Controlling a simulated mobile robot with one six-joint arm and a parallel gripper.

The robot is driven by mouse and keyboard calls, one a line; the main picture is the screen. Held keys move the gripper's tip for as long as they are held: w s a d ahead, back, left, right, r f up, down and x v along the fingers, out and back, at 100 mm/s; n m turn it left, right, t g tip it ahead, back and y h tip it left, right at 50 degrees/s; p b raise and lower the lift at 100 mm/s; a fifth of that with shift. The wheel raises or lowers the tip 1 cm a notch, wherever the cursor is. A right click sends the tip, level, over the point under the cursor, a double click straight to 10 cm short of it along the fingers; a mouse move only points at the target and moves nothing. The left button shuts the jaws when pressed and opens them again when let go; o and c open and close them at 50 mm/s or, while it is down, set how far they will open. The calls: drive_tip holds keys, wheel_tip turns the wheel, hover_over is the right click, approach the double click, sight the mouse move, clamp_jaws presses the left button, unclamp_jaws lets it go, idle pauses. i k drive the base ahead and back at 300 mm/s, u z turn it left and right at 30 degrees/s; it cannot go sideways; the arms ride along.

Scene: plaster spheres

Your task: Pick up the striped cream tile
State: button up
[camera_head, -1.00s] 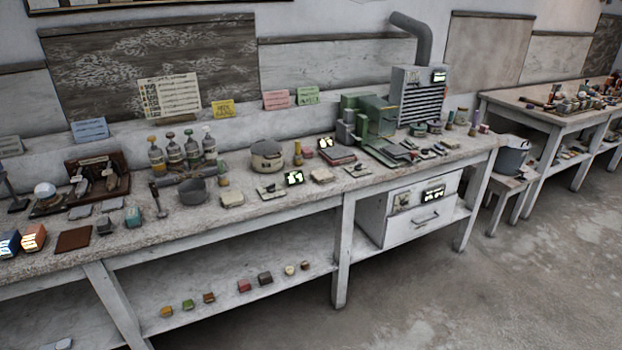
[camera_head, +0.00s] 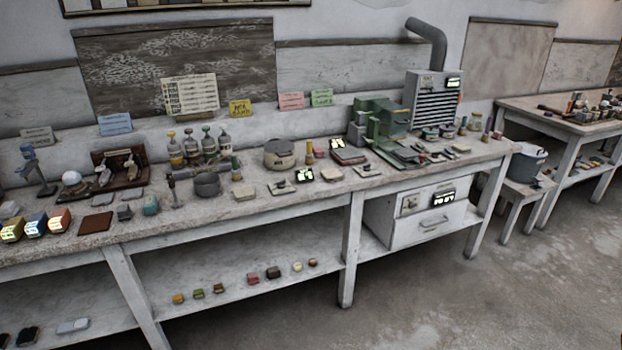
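Small cream pieces lie on the long workbench (camera_head: 300,213). One cream block (camera_head: 243,193) lies near the front edge, left of the middle. Another cream block (camera_head: 331,174) lies further right, and a pale flat tile with a dark mark (camera_head: 281,188) lies between them. Stripes are too small to make out, so I cannot tell which piece is the striped cream tile. My gripper is not in view.
Bottles (camera_head: 207,146), a grey pot (camera_head: 207,185), a round lidded pot (camera_head: 279,154) and a green machine (camera_head: 378,123) crowd the bench. Small coloured blocks lie on the lower shelf (camera_head: 220,262). A bucket (camera_head: 528,163) stands on a stool at right. The floor (camera_head: 420,305) in front is clear.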

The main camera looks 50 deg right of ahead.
sight(329, 174)
drive_tip(key=u, duration=0.6)
drive_tip(key=k, duration=1.35)
drive_tip(key=z, duration=0.85)
drive_tip(key=i, duration=1.05)
drive_tip(key=u, duration=0.05)
